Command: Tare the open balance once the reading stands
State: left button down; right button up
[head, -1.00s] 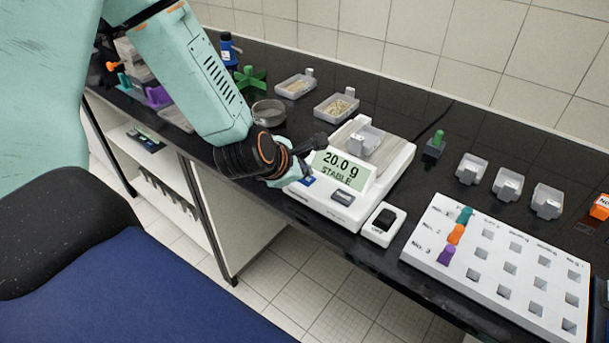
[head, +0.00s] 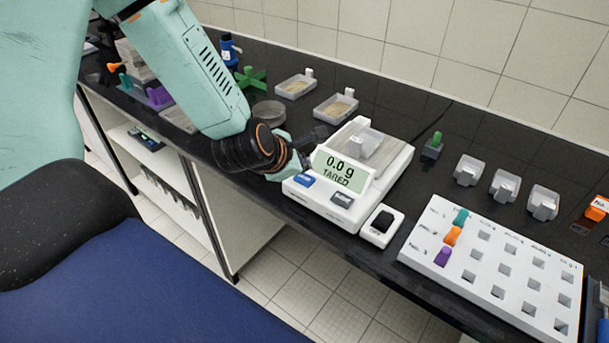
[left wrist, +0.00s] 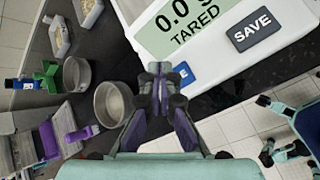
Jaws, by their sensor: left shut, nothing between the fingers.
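The white open balance (head: 325,207) stands on the black bench. Its display (head: 342,168) reads 0.0 g TARED, and the left wrist view also shows the lower word of that display (left wrist: 196,24). A small clear tray (head: 363,146) sits on the pan. A blue button (head: 304,180) and a grey button (head: 342,198) are on the balance's front; in the left wrist view the grey one reads SAVE (left wrist: 252,28). My left gripper (left wrist: 160,76) is shut and empty beside the blue button, partly covering it. I cannot tell whether they touch. My right gripper is not in view.
A switch box (head: 379,227) sits right of the balance. A white numbered rack (head: 490,262) with coloured plugs lies farther right. A round metal bowl (left wrist: 113,102) and a green cross-shaped knob (head: 249,78) are left of the balance.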

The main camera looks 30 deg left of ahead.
aim_at(302, 181)
pick_arm(q)
jog(key=shift+r+p, duration=1.5)
jog(key=shift+r, duration=0.75)
jog(key=shift+f, duration=0.1)
jog(key=shift+s+f, duration=0.15)
jog(key=s+d+f+m+g, duration=0.3)
jog(key=s+f+m, duration=0.4)
jog(key=s+m, duration=0.25)
jog(key=s+d+f+m+g, duration=0.25)
jog(key=s+f+m, duration=0.45)
jog(key=s, duration=0.4)
jog(key=s+d+f+m+g, duration=0.35)
jog(key=s+f+m, duration=0.25)
jog(key=s+m, duration=0.45)
notch_tip(302, 181, down, 16)
jog(key=a+b, duration=0.1)
jog(key=b, duration=1.5)
jog(key=shift+w+b, duration=0.2)
jog(key=shift+b, duration=0.1)
